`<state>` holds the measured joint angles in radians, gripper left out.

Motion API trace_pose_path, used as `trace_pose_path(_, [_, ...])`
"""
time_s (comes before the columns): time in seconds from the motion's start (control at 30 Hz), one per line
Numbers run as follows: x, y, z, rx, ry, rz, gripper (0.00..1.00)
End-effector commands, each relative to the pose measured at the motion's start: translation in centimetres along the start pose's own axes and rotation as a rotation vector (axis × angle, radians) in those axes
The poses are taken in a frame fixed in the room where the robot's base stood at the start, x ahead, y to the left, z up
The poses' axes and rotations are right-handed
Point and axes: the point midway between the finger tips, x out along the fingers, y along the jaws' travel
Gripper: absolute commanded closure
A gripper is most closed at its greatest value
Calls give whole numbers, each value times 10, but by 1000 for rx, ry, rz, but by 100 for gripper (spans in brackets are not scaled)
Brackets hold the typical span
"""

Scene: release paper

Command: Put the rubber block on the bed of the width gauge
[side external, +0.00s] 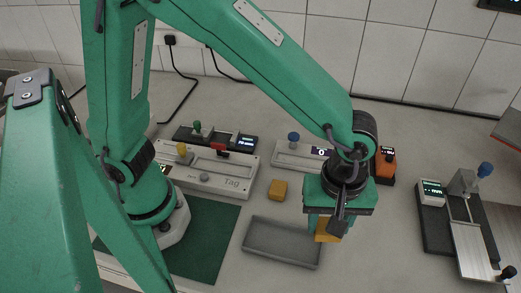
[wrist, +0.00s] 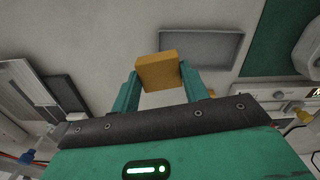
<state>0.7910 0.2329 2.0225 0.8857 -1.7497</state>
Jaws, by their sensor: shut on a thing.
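My gripper (side external: 326,226) is shut on an ochre-yellow block (side external: 327,232), which I take to be the rubber block. In the wrist view the block (wrist: 157,69) sits between the two green fingertips, its far end sticking out past them. In the side view it is partly hidden by my gripper and is held beside the right end of the grey tray; its height above the table is hard to tell. The width gauge (side external: 432,230) stands at the right, with a lit "mm" display, a blue knob and a pale metal bed (side external: 474,251). The bed looks bare.
A second ochre block (side external: 278,189) lies on the table. The shallow grey tray (side external: 282,241) looks empty. Devices with knobs and displays, one marked Tag (side external: 232,184), and an orange meter (side external: 384,166) stand behind. A green mat (side external: 205,240) lies left. Table between tray and gauge is clear.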

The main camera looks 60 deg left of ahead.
Motion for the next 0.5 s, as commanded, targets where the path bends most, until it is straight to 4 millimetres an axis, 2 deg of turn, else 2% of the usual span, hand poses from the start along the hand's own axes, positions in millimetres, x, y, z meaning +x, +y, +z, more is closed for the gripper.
trace_pose_path(0.03, [-1,-2,-14,-46,0,0,82])
trace_pose_path(0.2, [-4,-10,-56,-201,0,0,82])
trace_pose_path(0.5, [-8,-36,-126,-479,0,0,82])
